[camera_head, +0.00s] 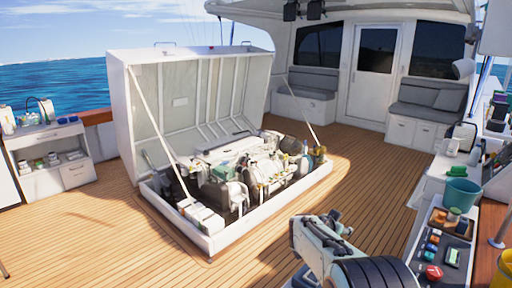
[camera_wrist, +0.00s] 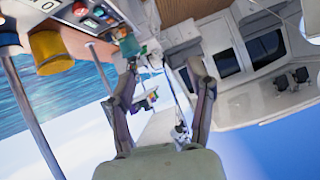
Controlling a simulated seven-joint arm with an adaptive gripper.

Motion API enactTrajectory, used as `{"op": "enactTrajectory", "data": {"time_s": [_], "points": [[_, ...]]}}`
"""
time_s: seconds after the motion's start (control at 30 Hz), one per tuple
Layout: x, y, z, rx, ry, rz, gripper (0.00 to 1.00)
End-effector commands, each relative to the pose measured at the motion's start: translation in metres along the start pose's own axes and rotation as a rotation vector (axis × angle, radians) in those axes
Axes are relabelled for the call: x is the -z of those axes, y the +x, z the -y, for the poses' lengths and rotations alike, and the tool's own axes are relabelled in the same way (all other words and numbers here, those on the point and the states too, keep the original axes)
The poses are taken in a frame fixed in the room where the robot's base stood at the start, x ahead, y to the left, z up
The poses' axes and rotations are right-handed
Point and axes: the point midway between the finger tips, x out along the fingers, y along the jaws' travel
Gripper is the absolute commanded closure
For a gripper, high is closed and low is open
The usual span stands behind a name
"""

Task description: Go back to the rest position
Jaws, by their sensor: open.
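My gripper shows in the wrist view (camera_wrist: 168,95) with its two fingers spread apart and nothing between them. The wrist picture is upside down, with sky at the bottom. In the head view my arm reaches in from the bottom right, over the deck to the right of the engine hatch. The gripper's fingertips are not clear there. The engine hatch lid (camera_head: 185,100) stands raised over the open bay, and the engine (camera_head: 240,165) sits exposed inside it. My arm is apart from the hatch.
A side counter at the right holds a teal bucket (camera_head: 461,194), a control panel with a red button (camera_head: 433,272) and a yellow container (camera_head: 503,272). A white shelf unit (camera_head: 50,160) stands at the left. The wooden deck (camera_head: 365,165) between hatch and cabin is clear.

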Motion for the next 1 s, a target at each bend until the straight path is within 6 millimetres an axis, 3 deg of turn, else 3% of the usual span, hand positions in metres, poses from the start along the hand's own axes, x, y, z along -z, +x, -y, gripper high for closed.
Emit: {"op": "enactTrajectory", "data": {"time_s": [0.03, 0.1, 0.23, 0.37, 0.5, 0.6, 0.7, 0.83, 1.0], "points": [[0.027, -0.034, -0.001, 0.040, 0.029, -0.016, 0.46], [0.042, -0.075, -0.008, 0.082, 0.041, 0.008, 0.46], [0.034, -0.149, -0.034, 0.151, -0.006, 0.123, 0.46], [-0.019, -0.221, -0.072, 0.223, -0.152, 0.319, 0.46], [-0.107, -0.281, -0.121, 0.285, -0.400, 0.594, 0.46], [-0.158, -0.309, -0.150, 0.309, -0.571, 0.785, 0.46], [-0.191, -0.328, -0.173, 0.321, -0.708, 0.950, 0.46], [-0.201, -0.344, -0.187, 0.344, -0.826, 1.053, 0.46], [-0.201, -0.345, -0.188, 0.352, -0.847, 1.057, 0.46]]}}
